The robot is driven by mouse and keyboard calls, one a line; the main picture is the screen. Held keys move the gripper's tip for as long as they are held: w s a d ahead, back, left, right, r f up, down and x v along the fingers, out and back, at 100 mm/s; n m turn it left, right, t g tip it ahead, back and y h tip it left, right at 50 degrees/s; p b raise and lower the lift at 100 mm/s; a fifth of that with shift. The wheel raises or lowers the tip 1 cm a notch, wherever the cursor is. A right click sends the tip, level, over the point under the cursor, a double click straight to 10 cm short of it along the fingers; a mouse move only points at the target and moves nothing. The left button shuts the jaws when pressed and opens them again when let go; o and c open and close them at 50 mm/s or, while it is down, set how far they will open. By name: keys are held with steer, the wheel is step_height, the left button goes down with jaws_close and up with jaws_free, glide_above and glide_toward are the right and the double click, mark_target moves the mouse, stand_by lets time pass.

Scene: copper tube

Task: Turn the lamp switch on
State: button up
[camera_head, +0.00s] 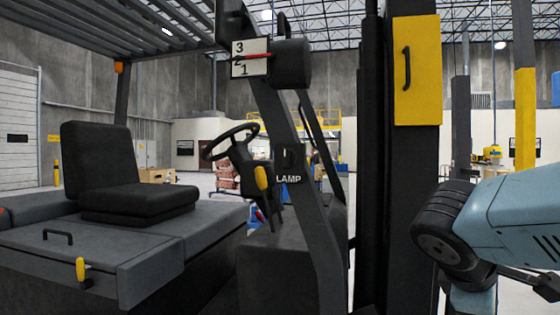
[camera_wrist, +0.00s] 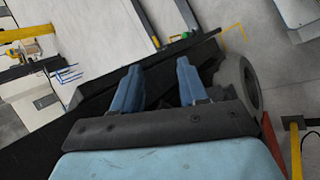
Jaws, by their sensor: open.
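The lamp switch (camera_head: 287,159) is a small dark knob on the dark forklift pillar, just above a white LAMP label (camera_head: 288,179), in the head view. Its exact setting is too small to tell. My gripper (camera_wrist: 157,76) shows in the wrist view with its two blue fingers apart and nothing between them. In the head view my blue arm is at the far right, well away from the switch, and the gripper's fingers cannot be made out there. The switch cannot be made out in the wrist view.
The forklift's black seat (camera_head: 115,175), steering wheel (camera_head: 231,141) and a numbered dial plate (camera_head: 251,58) with a red pointer surround the pillar. A dark mast with a yellow panel (camera_head: 417,70) stands between the pillar and my arm.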

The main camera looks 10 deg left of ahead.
steer(key=w+a+r+n+t+h, duration=0.3)
steer(key=w+a+r+n+t, duration=0.25)
steer(key=a+n, duration=0.2)
steer(key=n+t+y, duration=0.7)
steer(key=n+t, duration=0.5)
steer(key=n, duration=0.4)
glide_toward(285, 159)
steer(key=x, duration=0.9)
steer(key=shift+w+r, duration=0.1)
steer(key=shift+w, duration=0.15)
